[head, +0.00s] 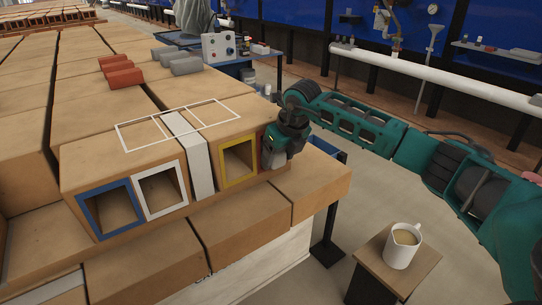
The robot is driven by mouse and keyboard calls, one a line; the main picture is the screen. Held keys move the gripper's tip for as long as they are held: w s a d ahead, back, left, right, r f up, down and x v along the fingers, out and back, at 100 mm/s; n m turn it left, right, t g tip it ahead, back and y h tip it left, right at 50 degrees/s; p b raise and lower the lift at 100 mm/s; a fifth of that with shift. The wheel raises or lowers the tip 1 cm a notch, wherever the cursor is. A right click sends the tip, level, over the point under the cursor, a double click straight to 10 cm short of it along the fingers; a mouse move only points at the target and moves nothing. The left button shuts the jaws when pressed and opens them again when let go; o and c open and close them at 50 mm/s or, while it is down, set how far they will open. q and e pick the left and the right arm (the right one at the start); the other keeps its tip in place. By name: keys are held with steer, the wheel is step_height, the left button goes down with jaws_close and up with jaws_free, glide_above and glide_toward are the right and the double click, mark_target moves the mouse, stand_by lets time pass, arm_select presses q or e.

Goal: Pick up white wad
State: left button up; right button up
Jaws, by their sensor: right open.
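No white wad can be made out for certain in the head view. Two grey wads (186,65) and two or three red wads (125,78) lie on top of the bricks at the upper left. My right gripper (272,165) is open, at the right end of the front brick row, beside the yellow-framed opening (239,162). A pale patch shows at its fingers; I cannot tell whether it is a finger or a wad. The blue-framed opening (88,204) and white-framed opening (144,194) are to the left and look empty. My left gripper is not in view.
A white band (191,150) runs between the openings, and white outlines mark the brick top. A lower row of bricks (240,236) juts out in front. A white mug (402,246) stands on a small stand (372,267) at lower right. A blue bench (233,66) stands behind.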

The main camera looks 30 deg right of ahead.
steer(key=c, duration=0.7)
steer(key=shift+r, duration=0.1)
